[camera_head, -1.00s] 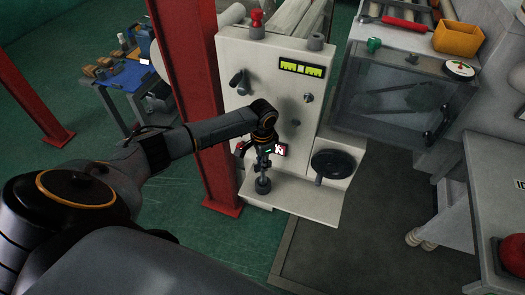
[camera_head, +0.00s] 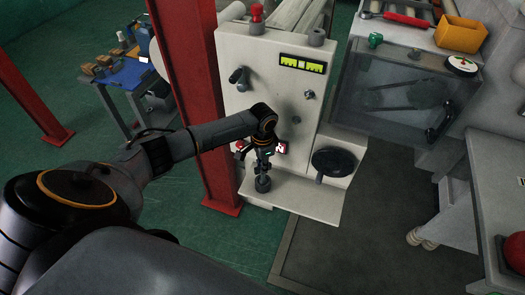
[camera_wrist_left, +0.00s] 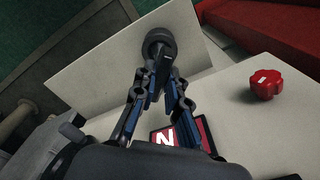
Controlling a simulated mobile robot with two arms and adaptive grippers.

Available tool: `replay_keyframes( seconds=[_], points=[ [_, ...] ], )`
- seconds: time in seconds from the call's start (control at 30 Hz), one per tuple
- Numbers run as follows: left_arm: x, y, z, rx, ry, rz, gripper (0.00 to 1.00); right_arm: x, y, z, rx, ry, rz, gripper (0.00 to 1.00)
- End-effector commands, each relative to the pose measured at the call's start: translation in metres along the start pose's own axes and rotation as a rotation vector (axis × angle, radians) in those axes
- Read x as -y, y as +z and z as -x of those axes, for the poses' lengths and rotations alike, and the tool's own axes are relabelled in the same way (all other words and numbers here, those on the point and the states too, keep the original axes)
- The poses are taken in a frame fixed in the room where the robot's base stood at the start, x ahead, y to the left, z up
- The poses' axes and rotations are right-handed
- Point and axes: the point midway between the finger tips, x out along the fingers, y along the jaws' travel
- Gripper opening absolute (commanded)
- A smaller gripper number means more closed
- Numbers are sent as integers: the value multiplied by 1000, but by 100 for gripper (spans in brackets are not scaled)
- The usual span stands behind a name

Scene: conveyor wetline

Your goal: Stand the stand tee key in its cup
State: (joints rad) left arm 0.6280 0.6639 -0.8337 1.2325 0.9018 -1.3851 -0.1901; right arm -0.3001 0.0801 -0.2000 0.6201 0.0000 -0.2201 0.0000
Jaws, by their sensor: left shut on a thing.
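My left gripper (camera_head: 264,168) is shut on the dark tee key (camera_wrist_left: 163,66), low in front of the white machine front. In the left wrist view the key's dark shaft runs between the two fingertips (camera_wrist_left: 162,84) towards a dark round cup (camera_wrist_left: 157,37). The cup also shows in the head view (camera_head: 263,185), on the white ledge directly below the gripper. The key lines up with the cup, but I cannot tell how deep its end sits in it. The fingers hide part of the key. My right gripper is not in view.
The white ledge (camera_head: 301,207) is clear around the cup. A black handwheel (camera_head: 333,162) stands to its right. A red knob (camera_wrist_left: 267,84) is beside the gripper in the wrist view. A red post (camera_head: 186,90) rises close left of the machine.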

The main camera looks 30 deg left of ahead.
Motion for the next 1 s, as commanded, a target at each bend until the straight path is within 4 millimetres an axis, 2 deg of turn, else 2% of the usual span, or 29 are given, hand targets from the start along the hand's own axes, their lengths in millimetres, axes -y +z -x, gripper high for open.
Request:
replay_keyframes(
  seconds=[0.87, 0.9, 1.0],
  points=[
    [0, 0, -22, -1, 0, 0, 0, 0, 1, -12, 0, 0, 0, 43],
    [0, -1, -21, -1, -1, 0, 18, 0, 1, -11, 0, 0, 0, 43],
    [0, 0, -21, -1, 0, 0, 39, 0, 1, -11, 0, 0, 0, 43]
  ],
)
